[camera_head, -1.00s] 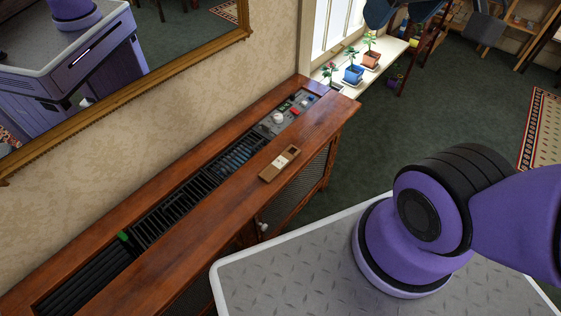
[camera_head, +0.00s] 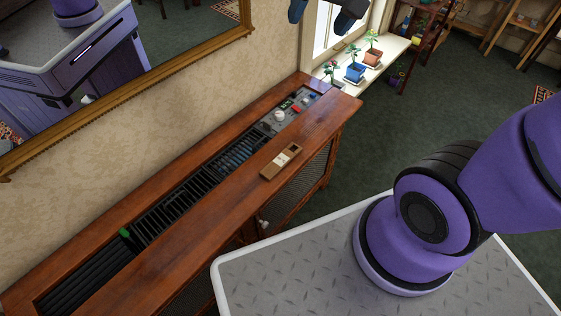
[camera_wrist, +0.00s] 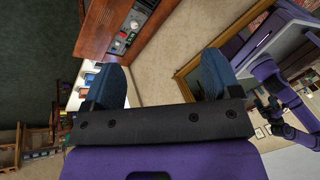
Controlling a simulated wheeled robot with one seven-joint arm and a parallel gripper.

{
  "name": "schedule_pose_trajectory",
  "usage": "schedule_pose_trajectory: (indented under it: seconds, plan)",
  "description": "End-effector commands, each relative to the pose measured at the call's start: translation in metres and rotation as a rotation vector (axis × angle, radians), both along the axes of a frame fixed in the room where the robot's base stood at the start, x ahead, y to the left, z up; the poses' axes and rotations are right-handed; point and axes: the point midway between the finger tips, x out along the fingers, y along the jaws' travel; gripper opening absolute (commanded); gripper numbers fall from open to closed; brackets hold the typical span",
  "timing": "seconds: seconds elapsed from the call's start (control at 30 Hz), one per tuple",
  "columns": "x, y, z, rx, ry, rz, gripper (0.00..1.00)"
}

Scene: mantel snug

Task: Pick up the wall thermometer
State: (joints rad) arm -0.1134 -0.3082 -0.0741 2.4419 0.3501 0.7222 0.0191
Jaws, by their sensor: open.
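The wall thermometer appears to be the small wooden block with a pale face (camera_head: 281,160). It lies flat on the front ledge of the wooden radiator cabinet (camera_head: 225,185), near its right end. I cannot make it out in the wrist view. My gripper (camera_head: 322,9) is partly cut off at the top edge of the head view, in front of the window and well apart from the thermometer. In the wrist view my gripper (camera_wrist: 163,68) has its two blue fingers wide apart, with nothing between them.
A control panel (camera_head: 290,108) and dark grilles (camera_head: 180,192) are set in the cabinet top. Potted plants, including one in a blue pot (camera_head: 354,73), stand on the windowsill. A gilt-framed mirror (camera_head: 165,76) hangs at left.

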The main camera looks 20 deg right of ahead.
Motion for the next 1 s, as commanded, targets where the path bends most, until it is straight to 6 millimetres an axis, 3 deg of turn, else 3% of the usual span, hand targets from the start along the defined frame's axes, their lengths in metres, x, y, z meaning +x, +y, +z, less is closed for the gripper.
schedule_pose_trajectory:
  seconds: [0.57,1.0]
  plan:
    - [0.086,0.033,-0.098,0.127,0.175,-0.225,0.83]
    - [0.127,0.046,-0.199,0.124,0.288,-0.439,0.83]
